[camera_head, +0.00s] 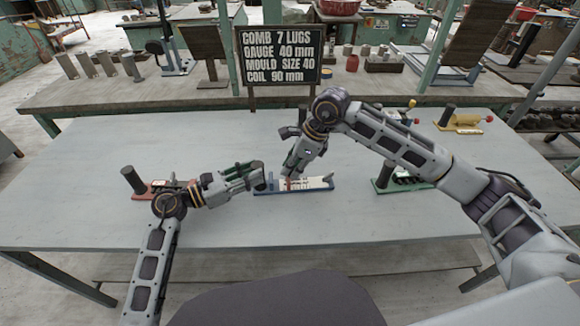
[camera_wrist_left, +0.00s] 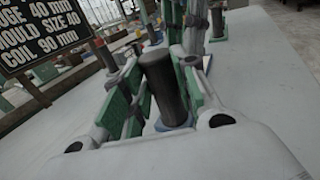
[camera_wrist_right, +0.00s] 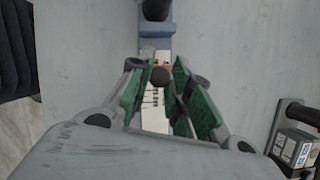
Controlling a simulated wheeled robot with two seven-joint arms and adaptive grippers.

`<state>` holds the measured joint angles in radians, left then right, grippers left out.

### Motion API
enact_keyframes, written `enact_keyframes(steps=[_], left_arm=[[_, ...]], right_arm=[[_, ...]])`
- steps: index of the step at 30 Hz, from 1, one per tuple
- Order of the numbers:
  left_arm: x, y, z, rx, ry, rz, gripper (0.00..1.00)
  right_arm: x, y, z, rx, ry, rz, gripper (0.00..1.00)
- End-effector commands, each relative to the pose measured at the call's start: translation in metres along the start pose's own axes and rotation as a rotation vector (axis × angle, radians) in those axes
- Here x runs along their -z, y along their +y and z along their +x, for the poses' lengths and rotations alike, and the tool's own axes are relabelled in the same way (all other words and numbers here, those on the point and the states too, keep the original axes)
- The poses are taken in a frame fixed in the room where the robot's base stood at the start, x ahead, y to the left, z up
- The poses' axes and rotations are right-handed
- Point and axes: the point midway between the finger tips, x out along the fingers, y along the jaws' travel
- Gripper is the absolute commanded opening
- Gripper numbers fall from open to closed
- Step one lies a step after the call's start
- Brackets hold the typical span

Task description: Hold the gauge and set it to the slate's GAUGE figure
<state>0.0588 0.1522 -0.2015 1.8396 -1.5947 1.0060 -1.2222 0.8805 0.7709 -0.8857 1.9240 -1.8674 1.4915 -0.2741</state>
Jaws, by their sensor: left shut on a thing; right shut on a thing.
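The slate (camera_head: 278,58) stands upright behind the table and reads COMB 7 LUGS, GAUGE 40 mm, MOULD SIZE 40, COIL 90 mm. The gauge (camera_head: 318,184) is a blue bar with a white scale, lying on the pale table. My left gripper (camera_head: 257,177) is shut on the gauge's dark upright post (camera_wrist_left: 160,85) at its left end. My right gripper (camera_wrist_right: 160,88) points down over the scale (camera_wrist_right: 152,122), shut around the small dark knob (camera_wrist_right: 160,76) of the slider. A reddish part of the slider shows beside it. The scale figures are too small to read.
A red-based tool (camera_head: 160,190) with a dark post sits left, partly behind my left arm. A green-based tool (camera_head: 385,185) sits right and a yellow one (camera_head: 467,120) at the back right. The front of the table is clear.

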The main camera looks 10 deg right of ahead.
Motion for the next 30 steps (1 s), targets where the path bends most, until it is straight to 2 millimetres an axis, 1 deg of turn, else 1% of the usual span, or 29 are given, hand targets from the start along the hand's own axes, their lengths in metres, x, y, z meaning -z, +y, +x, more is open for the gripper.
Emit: enact_keyframes(steps=[6,7,12,23,26,30], left_arm=[[0.000,0.000,0.000,-0.001,0.001,0.000,0.00],[0.000,0.000,0.000,-0.001,0.001,0.000,0.00],[0.000,0.000,0.000,-0.001,0.001,0.000,0.00],[0.000,0.000,0.000,0.000,0.001,0.000,0.00],[0.000,0.000,0.000,0.000,0.001,0.000,0.00],[0.000,0.000,0.000,0.000,0.001,0.000,0.00]], right_arm=[[0.000,-0.001,-0.001,0.003,0.000,0.000,0.00],[0.000,-0.001,-0.001,0.003,0.000,0.000,0.21],[0.000,-0.001,-0.001,0.002,0.000,0.000,0.42],[0.000,0.000,-0.001,0.001,0.000,0.000,0.42],[0.000,-0.001,-0.004,0.002,-0.001,0.000,0.42],[0.000,-0.001,-0.014,0.003,-0.001,-0.001,0.42]])
